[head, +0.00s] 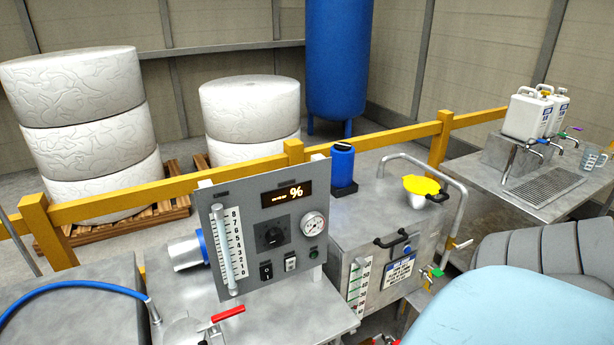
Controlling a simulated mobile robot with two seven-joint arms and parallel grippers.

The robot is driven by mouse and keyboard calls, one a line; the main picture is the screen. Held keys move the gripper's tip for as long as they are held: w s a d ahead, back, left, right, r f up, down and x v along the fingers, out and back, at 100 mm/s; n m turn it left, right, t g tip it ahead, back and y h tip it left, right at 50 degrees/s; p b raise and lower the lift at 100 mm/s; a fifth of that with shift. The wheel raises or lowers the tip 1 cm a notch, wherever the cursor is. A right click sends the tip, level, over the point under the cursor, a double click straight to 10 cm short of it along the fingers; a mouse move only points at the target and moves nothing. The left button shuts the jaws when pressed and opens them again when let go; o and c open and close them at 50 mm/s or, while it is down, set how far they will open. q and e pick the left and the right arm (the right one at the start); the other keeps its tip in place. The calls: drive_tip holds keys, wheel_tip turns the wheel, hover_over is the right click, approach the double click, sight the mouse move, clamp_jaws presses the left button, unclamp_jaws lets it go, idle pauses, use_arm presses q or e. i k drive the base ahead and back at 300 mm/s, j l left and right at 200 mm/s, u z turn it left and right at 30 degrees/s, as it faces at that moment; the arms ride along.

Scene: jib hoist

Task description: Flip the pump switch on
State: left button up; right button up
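A grey control panel (232,205) stands upright on a metal bench. Low on it are two small switches side by side: a black rocker switch (266,271) and a lighter switch (291,262). Their labels are too small to read, so I cannot tell which is the pump switch or how either is set. A dark round knob (272,235) sits above them. A small green lamp or button (314,254) is to their right. A lit display (287,193) shows a "%" sign. Neither of my grippers is in view.
A flow tube (223,245) and a gauge (314,225) flank the knob. A red-handled valve (228,313) is in front of the panel. A metal tank (345,240) with a yellow funnel (422,185) stands to the right. A yellow rail (390,136) runs behind.

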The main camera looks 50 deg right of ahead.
sight(267, 275)
drive_tip(key=k+z, duration=0.15)
drive_tip(key=z, duration=1.2)
